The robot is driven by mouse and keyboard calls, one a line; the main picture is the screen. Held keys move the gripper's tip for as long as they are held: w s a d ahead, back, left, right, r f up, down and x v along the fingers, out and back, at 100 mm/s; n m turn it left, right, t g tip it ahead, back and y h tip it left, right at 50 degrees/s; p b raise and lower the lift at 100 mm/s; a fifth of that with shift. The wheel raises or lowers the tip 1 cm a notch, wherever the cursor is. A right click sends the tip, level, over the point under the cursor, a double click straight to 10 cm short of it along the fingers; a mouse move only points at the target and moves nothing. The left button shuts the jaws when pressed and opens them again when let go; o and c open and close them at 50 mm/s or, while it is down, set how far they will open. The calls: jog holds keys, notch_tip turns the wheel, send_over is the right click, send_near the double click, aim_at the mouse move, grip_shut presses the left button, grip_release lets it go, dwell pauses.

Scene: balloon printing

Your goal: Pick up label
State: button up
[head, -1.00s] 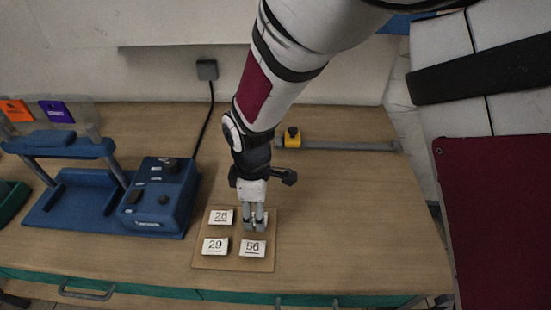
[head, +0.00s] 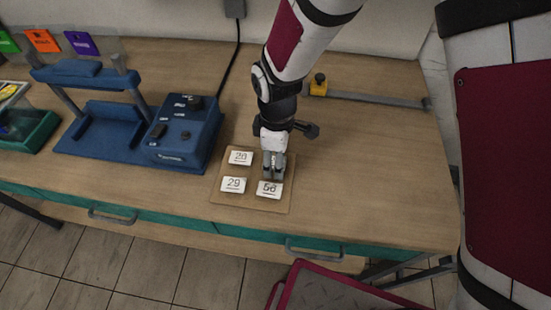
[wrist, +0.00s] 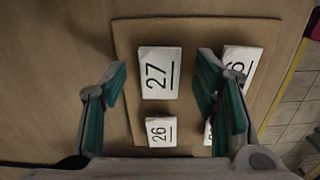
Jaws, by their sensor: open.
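White number labels sit on a thin tan board (head: 252,202) on the table. In the head view I see one reading 28 or 26 (head: 240,157), the 29 label (head: 233,185) and the 56 label (head: 269,190). My gripper (head: 273,173) is over the board's right side, just behind the 56 label, and hides the spot beneath it. In the wrist view the 27 label (wrist: 160,76) lies between the open, teal-padded fingers of my gripper (wrist: 160,80), with gaps on both sides. Another label (wrist: 161,132) is below it, and a third (wrist: 243,62) is partly hidden by the right finger.
A blue press with a control box (head: 183,135) stands left of the board, with a green tray (head: 30,130) farther left. A grey rail with a yellow block (head: 318,86) lies behind. The table is clear right of the board. A red-framed cart (head: 340,285) stands below the front edge.

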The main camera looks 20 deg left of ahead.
jog(key=c, duration=0.8)
jog(key=shift+r, duration=0.15)
